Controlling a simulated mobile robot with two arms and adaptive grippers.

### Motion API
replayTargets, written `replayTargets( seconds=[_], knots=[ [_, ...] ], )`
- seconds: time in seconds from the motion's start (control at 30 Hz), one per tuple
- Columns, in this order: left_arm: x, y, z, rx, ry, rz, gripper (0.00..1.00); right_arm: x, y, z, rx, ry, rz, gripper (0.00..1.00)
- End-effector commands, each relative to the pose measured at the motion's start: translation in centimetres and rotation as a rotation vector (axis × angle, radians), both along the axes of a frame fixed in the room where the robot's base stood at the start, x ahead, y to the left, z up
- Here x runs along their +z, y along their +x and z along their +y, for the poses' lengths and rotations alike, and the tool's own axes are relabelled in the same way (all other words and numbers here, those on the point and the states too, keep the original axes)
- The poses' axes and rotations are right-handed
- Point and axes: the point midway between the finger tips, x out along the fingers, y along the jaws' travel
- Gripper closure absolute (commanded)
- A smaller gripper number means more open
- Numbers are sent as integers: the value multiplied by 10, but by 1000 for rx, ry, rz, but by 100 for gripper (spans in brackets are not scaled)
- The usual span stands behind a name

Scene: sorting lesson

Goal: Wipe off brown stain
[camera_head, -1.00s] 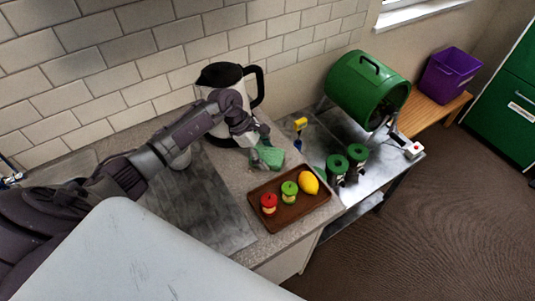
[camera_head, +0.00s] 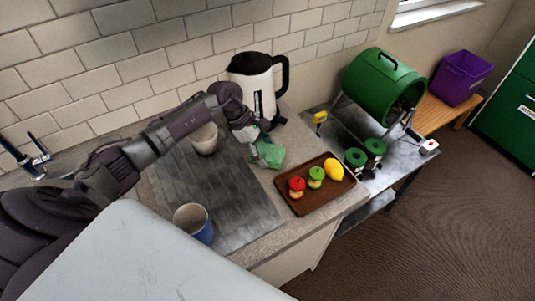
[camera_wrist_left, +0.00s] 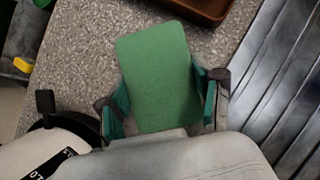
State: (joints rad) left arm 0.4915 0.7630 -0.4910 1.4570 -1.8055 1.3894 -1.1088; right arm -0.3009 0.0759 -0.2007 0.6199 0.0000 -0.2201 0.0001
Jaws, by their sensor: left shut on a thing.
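My left gripper (camera_head: 257,141) is shut on a green sponge or cloth (camera_head: 270,153). It holds it low over the speckled counter (camera_head: 267,202), between the kettle and the wooden tray; I cannot tell if it touches the surface. In the left wrist view the green piece (camera_wrist_left: 158,70) sticks out flat between the fingers of the left gripper (camera_wrist_left: 163,96), with the counter (camera_wrist_left: 80,60) behind it. No brown stain shows in either view; the counter under the gripper and green piece is hidden. My right gripper is not in view.
A white kettle (camera_head: 262,92) stands behind the gripper. A brown tray (camera_head: 318,201) with toy fruit is at its right. A pale cup (camera_head: 204,140) and a blue cup (camera_head: 199,226) stand on the dark ribbed surface (camera_head: 226,196). A green drum (camera_head: 384,87) stands at right.

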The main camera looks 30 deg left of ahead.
Motion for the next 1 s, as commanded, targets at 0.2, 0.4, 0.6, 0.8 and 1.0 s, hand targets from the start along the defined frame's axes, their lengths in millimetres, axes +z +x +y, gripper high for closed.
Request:
replayTargets(
  seconds=[0.2,0.4,0.6,0.8,1.0],
  knots=[
    [30,4,5,6,0,-9,67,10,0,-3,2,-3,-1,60],
    [49,5,8,11,-1,-10,67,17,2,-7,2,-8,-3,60],
    [66,6,11,16,-2,-10,67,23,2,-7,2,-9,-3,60],
    [72,6,12,18,-2,-9,67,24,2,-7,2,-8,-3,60],
    [71,6,12,18,-2,-9,67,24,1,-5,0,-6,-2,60]
  ],
)
